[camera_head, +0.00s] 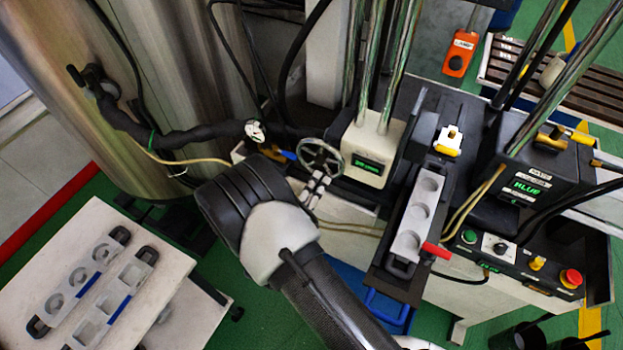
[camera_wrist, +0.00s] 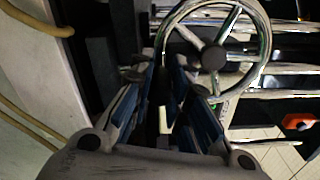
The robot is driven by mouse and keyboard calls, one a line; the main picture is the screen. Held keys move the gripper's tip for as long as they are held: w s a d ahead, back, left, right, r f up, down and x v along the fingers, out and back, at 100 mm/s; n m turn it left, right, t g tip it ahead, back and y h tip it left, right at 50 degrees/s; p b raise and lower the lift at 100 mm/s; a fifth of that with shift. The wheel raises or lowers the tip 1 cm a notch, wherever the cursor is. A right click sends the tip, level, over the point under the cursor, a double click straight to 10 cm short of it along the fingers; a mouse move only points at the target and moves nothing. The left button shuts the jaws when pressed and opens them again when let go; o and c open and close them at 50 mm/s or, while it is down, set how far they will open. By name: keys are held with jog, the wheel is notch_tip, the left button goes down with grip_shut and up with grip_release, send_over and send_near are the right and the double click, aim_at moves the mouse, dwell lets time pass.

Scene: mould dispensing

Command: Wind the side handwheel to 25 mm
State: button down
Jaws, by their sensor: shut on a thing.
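The side handwheel (camera_head: 320,157) is a small spoked metal wheel on the left side of the dispensing machine. In the wrist view the handwheel (camera_wrist: 213,58) is large, with its dark hub right of the fingers. My gripper (camera_head: 315,187) reaches it from below in the head view. In the wrist view my gripper's fingers (camera_wrist: 167,80) close at the wheel's lower left rim. The exact contact is partly hidden by the fingers. A small green readout (camera_head: 368,165) sits on the white block beside the wheel; its digits are too small to read.
A mould (camera_head: 410,215) with round cavities lies on the dark track, with a red handle near its front end. A control box (camera_head: 520,262) with an emergency button stands at right. More moulds (camera_head: 85,275) lie on a white table at lower left. Cables hang behind the wheel.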

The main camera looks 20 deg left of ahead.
jog(key=shift+s+d+r+n+p, duration=0.1)
jog(key=shift+d+r+n+p, duration=0.3)
jog(key=shift+n, duration=0.65)
jog(key=shift+w+d+r+n+p, duration=0.15)
jog(key=shift+d+n+p, duration=0.4)
jog(key=shift+n, duration=0.55)
jog(key=shift+s+d+r+n+p, duration=0.2)
jog(key=shift+d+n+p, duration=0.3)
jog(key=shift+n, duration=0.55)
jog(key=c, duration=1.5)
grip_release()
jog(key=s, duration=1.2)
jog(key=shift+a+r, duration=0.1)
jog(key=shift+a, duration=0.3)
